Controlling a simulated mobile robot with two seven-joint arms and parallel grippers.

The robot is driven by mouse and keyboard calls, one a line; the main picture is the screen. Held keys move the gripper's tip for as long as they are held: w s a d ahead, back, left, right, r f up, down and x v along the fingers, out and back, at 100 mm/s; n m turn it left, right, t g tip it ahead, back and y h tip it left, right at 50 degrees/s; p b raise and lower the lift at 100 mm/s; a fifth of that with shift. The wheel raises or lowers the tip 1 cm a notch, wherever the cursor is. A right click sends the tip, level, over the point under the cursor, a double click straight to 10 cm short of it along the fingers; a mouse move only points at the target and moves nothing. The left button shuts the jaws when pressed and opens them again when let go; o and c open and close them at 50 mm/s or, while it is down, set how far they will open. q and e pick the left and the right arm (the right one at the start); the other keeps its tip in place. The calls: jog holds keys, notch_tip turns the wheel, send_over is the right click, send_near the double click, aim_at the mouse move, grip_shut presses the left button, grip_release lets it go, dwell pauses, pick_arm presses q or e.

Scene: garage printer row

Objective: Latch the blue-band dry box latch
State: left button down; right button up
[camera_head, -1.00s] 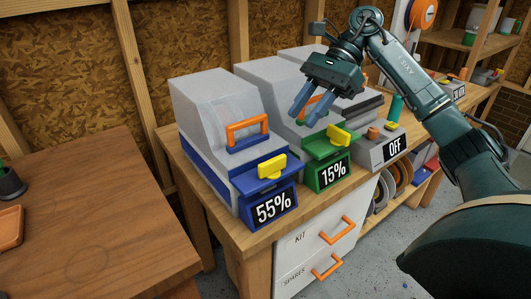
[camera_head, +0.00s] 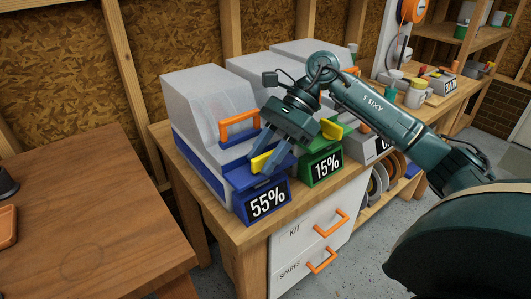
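The blue-band dry box (camera_head: 205,120) stands on the wooden bench, with a grey body, an orange handle (camera_head: 239,127) and a "55%" display (camera_head: 268,201). Its yellow latch (camera_head: 260,162) sits on the blue front ledge above the display, partly hidden by my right gripper. My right gripper (camera_head: 268,162) is over this ledge, pointing down. Its two blue fingers are apart, at the latch. I cannot tell whether they touch it. My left gripper is not in view.
A green-band dry box with a "15%" display (camera_head: 327,166) and a yellow latch (camera_head: 331,129) stands close to the right. A third box is behind my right arm. White drawers (camera_head: 303,239) with orange handles are below. A mostly clear wooden table (camera_head: 85,225) is at the left.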

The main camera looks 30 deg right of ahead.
grip_shut()
dwell(0.3)
